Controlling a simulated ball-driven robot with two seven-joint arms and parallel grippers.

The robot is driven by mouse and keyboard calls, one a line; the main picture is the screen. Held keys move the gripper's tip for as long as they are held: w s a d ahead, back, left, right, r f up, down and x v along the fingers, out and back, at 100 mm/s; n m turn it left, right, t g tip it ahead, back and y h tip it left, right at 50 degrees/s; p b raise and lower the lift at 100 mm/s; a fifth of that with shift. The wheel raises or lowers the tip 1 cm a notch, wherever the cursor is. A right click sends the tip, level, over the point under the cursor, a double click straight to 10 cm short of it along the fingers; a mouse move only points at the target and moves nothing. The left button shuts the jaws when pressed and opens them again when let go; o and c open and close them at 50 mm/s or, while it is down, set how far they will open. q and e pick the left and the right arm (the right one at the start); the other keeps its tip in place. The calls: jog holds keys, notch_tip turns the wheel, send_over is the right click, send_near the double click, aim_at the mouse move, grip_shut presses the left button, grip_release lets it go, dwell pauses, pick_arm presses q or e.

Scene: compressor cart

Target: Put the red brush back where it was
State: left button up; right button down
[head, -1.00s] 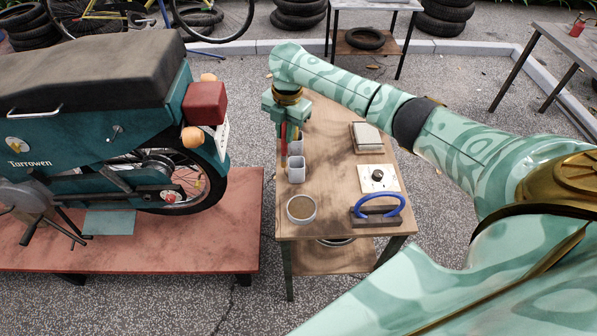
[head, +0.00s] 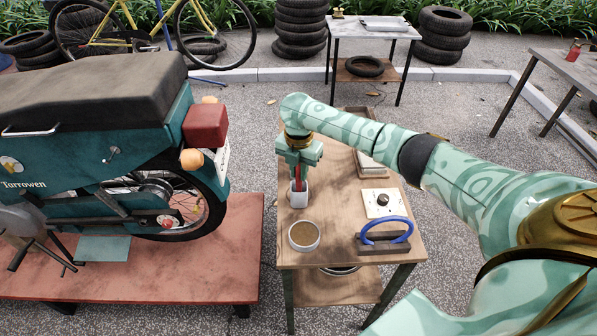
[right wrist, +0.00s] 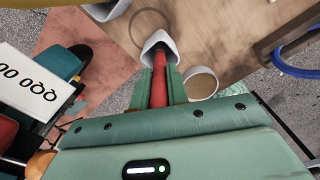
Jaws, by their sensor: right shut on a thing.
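The red brush (head: 298,184) hangs upright from my right gripper (head: 298,175), which is shut on it. Its lower end meets the mouth of a white cup (head: 299,199) on the wooden cart; I cannot tell how far inside it is. In the right wrist view the red handle (right wrist: 158,88) runs from between the fingers to the mouth of that cup (right wrist: 160,38). A second white cup (right wrist: 106,9) shows in the right wrist view; in the head view my gripper seems to hide it. My left gripper is not in view.
A teal motorcycle (head: 120,150) stands left on a red platform (head: 150,275).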

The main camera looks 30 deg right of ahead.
jog(key=c, duration=1.4)
grip_release()
jog(key=shift+o, duration=0.2)
notch_tip(320, 180, up, 12)
jog(key=p, duration=0.5)
